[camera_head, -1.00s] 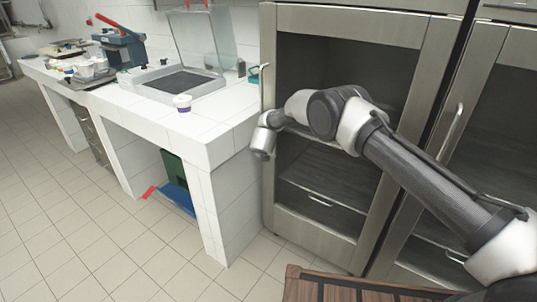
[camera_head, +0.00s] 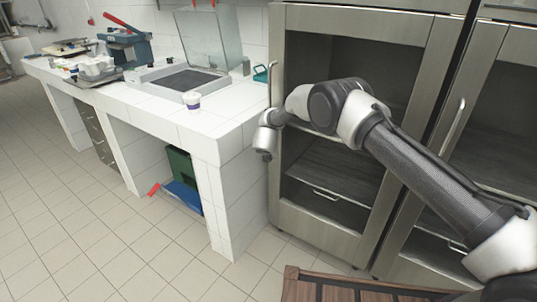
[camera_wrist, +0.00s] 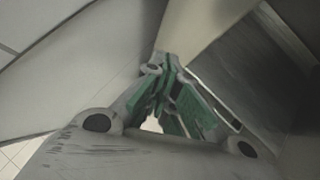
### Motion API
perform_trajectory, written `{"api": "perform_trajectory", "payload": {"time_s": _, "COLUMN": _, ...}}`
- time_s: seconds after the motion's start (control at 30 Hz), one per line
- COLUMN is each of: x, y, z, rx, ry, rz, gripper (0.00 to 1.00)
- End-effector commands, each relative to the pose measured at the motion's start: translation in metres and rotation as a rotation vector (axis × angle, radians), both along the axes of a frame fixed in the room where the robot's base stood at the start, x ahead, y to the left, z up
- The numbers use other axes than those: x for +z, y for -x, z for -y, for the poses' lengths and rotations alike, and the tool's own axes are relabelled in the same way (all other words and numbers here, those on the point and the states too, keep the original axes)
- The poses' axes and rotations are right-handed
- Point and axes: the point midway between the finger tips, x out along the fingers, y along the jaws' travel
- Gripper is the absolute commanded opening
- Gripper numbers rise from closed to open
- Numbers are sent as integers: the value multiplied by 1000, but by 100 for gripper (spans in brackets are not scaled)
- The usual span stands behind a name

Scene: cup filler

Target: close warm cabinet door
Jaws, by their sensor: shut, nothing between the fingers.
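The warm cabinet door is a steel-framed, see-through panel (camera_head: 325,226) at the centre right of the head view, with an upright handle (camera_head: 274,85) at its left edge. It looks nearly flush with the cabinet; I cannot tell whether a small gap is left. My arm reaches across this panel, and its end is at the door's left edge, below the handle. The fingers are hardly visible there. In the wrist view my gripper (camera_wrist: 163,78) has its green-padded fingers drawn together with nothing held. A pale surface lies close beside them; contact cannot be told.
A second cabinet door (camera_head: 500,120) is at the right. A brown slatted surface (camera_head: 330,290) is at the bottom. The tiled floor at the left is clear.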

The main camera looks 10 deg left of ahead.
Motion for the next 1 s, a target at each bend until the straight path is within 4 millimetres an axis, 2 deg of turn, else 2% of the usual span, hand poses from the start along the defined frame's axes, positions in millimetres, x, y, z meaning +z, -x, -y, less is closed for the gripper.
{"api": "perform_trajectory", "payload": {"time_s": 0.5, "x": 52, "y": 47, "z": -20, "rx": 1, "ry": 0, "rz": 0, "gripper": 0}}
{"api": "perform_trajectory", "payload": {"time_s": 0.77, "x": 64, "y": 61, "z": -26, "rx": 35, "ry": 30, "rz": 2, "gripper": 0}}
{"api": "perform_trajectory", "payload": {"time_s": 0.87, "x": 66, "y": 61, "z": -41, "rx": 179, "ry": 78, "rz": 24, "gripper": 0}}
{"api": "perform_trajectory", "payload": {"time_s": 0.9, "x": 65, "y": 61, "z": -47, "rx": 278, "ry": 118, "rz": 46, "gripper": 0}}
{"api": "perform_trajectory", "payload": {"time_s": 0.97, "x": 53, "y": 71, "z": -52, "rx": 468, "ry": 206, "rz": 71, "gripper": 0}}
{"api": "perform_trajectory", "payload": {"time_s": 1.0, "x": 41, "y": 82, "z": -52, "rx": 610, "ry": 274, "rz": 83, "gripper": 0}}
